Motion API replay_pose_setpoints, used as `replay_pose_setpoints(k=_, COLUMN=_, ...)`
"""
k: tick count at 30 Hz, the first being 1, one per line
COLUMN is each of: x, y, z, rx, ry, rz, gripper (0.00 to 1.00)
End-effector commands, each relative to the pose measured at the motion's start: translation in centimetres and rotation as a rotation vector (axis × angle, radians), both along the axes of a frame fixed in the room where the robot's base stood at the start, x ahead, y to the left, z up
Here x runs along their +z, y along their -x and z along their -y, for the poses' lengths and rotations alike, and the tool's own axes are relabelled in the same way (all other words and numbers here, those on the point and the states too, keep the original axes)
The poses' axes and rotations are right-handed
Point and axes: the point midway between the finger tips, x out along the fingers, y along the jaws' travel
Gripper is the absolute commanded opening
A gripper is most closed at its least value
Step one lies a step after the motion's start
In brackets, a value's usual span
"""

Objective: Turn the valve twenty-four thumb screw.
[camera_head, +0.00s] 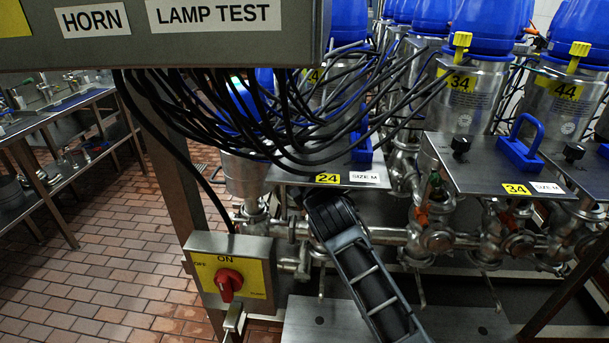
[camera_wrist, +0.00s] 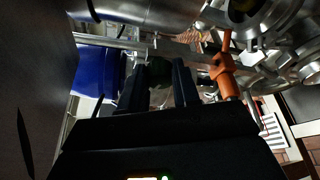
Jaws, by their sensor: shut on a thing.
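The valve twenty-four plate (camera_head: 300,176), with a yellow 24 label (camera_head: 328,179), is left of centre in the head view. My black arm reaches up from the lower right to the front edge of this plate. The fingertips are hidden beneath it there. In the wrist view, the two black fingers of my gripper (camera_wrist: 161,80) point away from the camera, close around a small dark green thing, which I take as the thumb screw (camera_wrist: 161,72). It is mostly hidden between the fingers. The thumb screw does not show in the head view.
An orange handle (camera_wrist: 226,75) stands close to the right of the fingers, and a blue part (camera_wrist: 95,72) is at left. Black cables (camera_head: 270,130) hang over the plate. A control box with a red switch (camera_head: 229,284) is at lower left. Plate 34 (camera_head: 480,165) is to the right.

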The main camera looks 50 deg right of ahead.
Motion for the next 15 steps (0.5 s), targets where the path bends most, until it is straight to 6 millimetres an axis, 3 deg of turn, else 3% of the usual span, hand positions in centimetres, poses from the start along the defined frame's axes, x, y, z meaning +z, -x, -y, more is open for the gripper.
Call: replay_pose_setpoints(k=15, x=0.08, y=-0.17, z=-0.27, rx=0.005, ry=0.112, rz=-0.142, gripper=0.01)
